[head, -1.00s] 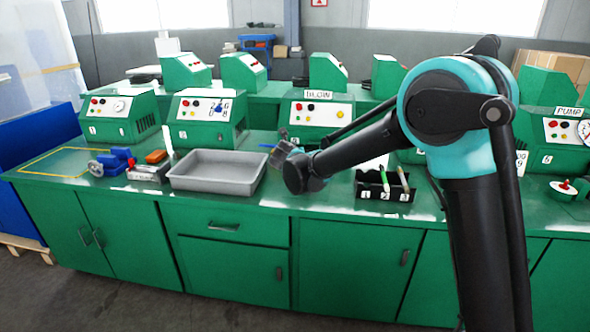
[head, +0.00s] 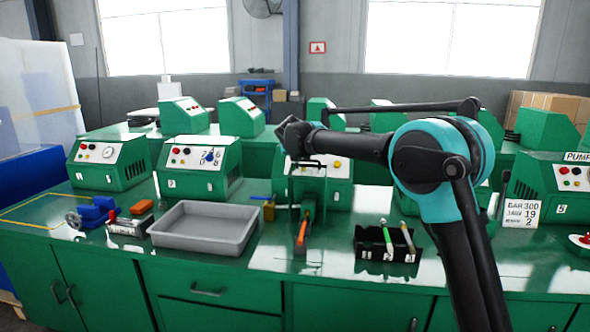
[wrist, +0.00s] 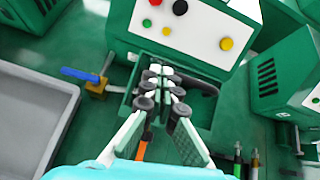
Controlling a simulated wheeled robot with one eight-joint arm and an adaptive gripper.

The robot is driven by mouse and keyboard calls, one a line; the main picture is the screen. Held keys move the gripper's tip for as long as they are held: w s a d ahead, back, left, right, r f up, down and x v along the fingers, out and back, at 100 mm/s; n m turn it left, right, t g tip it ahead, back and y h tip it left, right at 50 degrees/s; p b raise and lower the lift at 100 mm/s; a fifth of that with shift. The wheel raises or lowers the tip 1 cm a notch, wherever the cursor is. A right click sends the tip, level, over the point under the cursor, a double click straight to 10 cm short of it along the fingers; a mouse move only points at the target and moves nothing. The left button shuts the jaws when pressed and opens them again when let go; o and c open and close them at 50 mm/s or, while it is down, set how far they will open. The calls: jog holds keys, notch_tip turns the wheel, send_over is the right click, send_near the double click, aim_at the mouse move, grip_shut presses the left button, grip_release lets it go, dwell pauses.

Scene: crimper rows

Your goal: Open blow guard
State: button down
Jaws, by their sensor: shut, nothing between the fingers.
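The blow station's control panel (head: 316,167) is on a green machine in the middle of the row, with red, black, green and yellow buttons. It also shows in the wrist view (wrist: 198,32). My gripper (head: 293,136) is in front of this panel's upper left and partly hides it. In the wrist view its fingers (wrist: 162,78) are shut and empty, over a green recess (wrist: 205,107) below the panel. A dark curved bar (wrist: 203,87) lies beside the fingertips; I cannot tell whether they touch. I cannot clearly tell the guard from the green housing.
A blue-handled brass valve (head: 268,207) stands left of the station. A grey tray (head: 205,227) is at left, a black numbered holder (head: 385,245) at right. Machines stand on both sides.

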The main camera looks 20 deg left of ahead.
jog(key=shift+w+a, duration=0.2)
jog(key=shift+w, duration=0.75)
jog(key=shift+w+a, duration=0.25)
jog(key=shift+w, duration=0.7)
jog(key=shift+w+a, duration=0.2)
jog(key=shift+w, duration=0.75)
